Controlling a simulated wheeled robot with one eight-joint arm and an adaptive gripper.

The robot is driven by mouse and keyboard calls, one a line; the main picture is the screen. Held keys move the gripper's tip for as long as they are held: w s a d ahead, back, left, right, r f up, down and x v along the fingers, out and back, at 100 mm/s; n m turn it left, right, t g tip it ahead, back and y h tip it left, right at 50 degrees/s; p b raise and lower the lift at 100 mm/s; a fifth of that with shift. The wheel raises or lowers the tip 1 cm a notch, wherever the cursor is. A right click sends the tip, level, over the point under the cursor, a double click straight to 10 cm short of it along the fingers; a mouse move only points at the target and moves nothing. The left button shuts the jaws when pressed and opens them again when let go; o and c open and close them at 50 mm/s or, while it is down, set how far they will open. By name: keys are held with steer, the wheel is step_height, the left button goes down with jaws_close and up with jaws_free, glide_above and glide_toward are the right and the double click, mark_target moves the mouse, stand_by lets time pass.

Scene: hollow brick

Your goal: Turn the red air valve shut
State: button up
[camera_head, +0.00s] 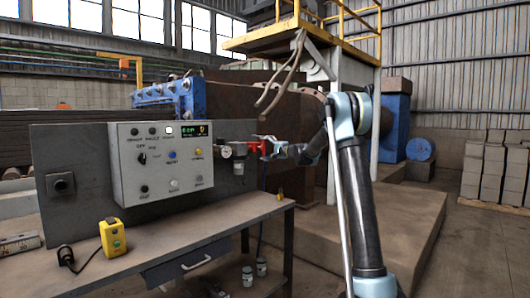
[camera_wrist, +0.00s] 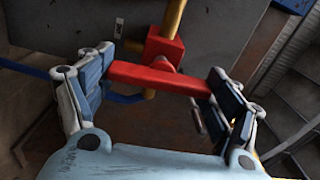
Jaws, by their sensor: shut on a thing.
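The red air valve (camera_head: 256,147) is on the air line at the right of the control box, above the bench's right end. In the wrist view, its red body (camera_wrist: 165,48) sits on a brass pipe (camera_wrist: 174,16), and its red bar handle (camera_wrist: 160,79) lies roughly crosswise to that pipe. My gripper (camera_head: 274,149) reaches it from the right. In the wrist view, my gripper (camera_wrist: 158,72) has one finger at each end of the handle and is shut on it. The fingers partly hide the handle's ends.
A gauge (camera_head: 225,151) and a filter bowl (camera_head: 239,168) are close left of the valve. A blue hose (camera_wrist: 125,98) passes behind the handle.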

steer(key=shift+w+d+f+m, duration=0.1)
steer(key=shift+d+m, duration=0.1)
steer(key=shift+m, duration=0.3)
steer(key=o, duration=1)
steer(key=shift+f, duration=0.1)
steer(key=shift+a, duration=0.1)
steer(key=v, duration=1.2)
